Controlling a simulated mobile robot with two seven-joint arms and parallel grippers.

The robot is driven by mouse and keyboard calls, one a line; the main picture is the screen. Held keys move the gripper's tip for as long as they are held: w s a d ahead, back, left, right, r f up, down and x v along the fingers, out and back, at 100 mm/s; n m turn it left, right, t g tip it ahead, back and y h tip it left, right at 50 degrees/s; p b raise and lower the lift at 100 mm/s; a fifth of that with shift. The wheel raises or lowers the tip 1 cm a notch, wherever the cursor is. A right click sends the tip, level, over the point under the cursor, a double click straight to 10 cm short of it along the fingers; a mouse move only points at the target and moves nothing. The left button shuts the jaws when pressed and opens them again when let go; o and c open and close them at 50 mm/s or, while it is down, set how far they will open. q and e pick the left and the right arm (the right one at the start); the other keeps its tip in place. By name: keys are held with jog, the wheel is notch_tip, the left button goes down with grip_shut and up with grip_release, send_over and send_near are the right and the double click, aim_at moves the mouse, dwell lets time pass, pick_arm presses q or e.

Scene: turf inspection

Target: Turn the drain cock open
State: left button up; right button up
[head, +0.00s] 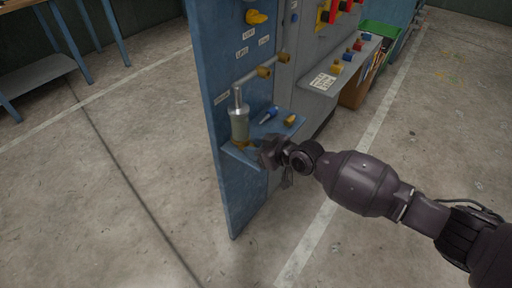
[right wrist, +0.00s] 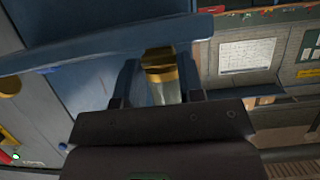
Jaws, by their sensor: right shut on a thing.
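A grey cylindrical bowl (head: 239,122) with a metal top stands upright against the blue panel (head: 215,75), at the left end of a small blue shelf. A brass part, which I take for the drain cock (head: 241,143), shows at its foot. My right gripper (head: 267,152) is at the shelf's front edge, just right of the bowl's foot. In the right wrist view the brass cock (right wrist: 159,62) sits between the two dark fingers, which are shut on it. A pale clear part below it is partly hidden by the gripper body. My left gripper is not in view.
Brass fittings (head: 264,72) and a yellow handle (head: 256,17) stick out above. A green bin (head: 381,30) stands behind.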

jog(key=shift+f+m+b, duration=0.3)
jog(key=shift+f+b, duration=0.1)
jog(key=shift+b, duration=0.2)
jog(key=shift+f+g+b, duration=0.1)
jog(key=shift+g+b, duration=0.2)
jog(key=shift+b, duration=0.1)
jog(key=shift+w+d+m+y+b, duration=0.1)
jog(key=shift+m+y+b, duration=0.3)
jog(key=shift+m+b, duration=0.15)
jog(key=shift+r, duration=0.45)
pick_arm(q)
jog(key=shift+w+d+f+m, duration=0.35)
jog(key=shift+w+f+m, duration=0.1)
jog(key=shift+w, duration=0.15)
